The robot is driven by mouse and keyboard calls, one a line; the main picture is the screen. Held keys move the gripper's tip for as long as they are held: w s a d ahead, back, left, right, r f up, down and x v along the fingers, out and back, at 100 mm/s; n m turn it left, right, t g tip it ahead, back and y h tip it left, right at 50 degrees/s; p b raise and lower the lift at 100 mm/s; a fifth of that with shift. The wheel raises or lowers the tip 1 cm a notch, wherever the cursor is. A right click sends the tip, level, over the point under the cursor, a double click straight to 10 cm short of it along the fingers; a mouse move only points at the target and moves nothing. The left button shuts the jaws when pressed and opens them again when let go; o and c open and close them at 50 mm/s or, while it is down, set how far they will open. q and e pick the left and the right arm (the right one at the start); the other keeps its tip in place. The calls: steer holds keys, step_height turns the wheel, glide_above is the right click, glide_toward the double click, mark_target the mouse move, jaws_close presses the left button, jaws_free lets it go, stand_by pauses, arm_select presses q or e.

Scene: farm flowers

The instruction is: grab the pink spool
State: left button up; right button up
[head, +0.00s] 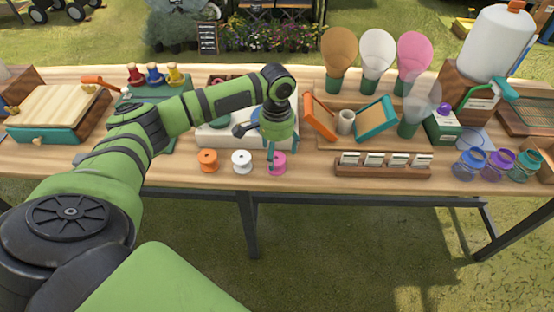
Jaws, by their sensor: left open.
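The pink spool (277,163) stands upright near the front edge of the wooden table, at the right end of a row of spools. A white spool (241,161) and an orange spool (208,160) stand to its left. My left gripper (281,156) points down over the pink spool with its fingers open. The fingers hide part of the spool's top, and I cannot tell whether they touch it. My right gripper is not in the view.
A wooden rack with white cards (383,166) stands right of the pink spool. A white tray (212,136) lies behind the spools. Blue, purple and teal jars (498,165) stand at the right. The table front left of the orange spool is clear.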

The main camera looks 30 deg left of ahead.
mark_target(277, 157)
arm_select(q)
step_height(277, 157, down, 2)
steer(key=shift+f, duration=0.2)
steer(key=shift+w+f, duration=0.1)
steer(key=shift+f, duration=0.2)
steer(key=c, duration=1)
steer(key=shift+c, duration=0.8)
steer(key=shift+r, duration=0.15)
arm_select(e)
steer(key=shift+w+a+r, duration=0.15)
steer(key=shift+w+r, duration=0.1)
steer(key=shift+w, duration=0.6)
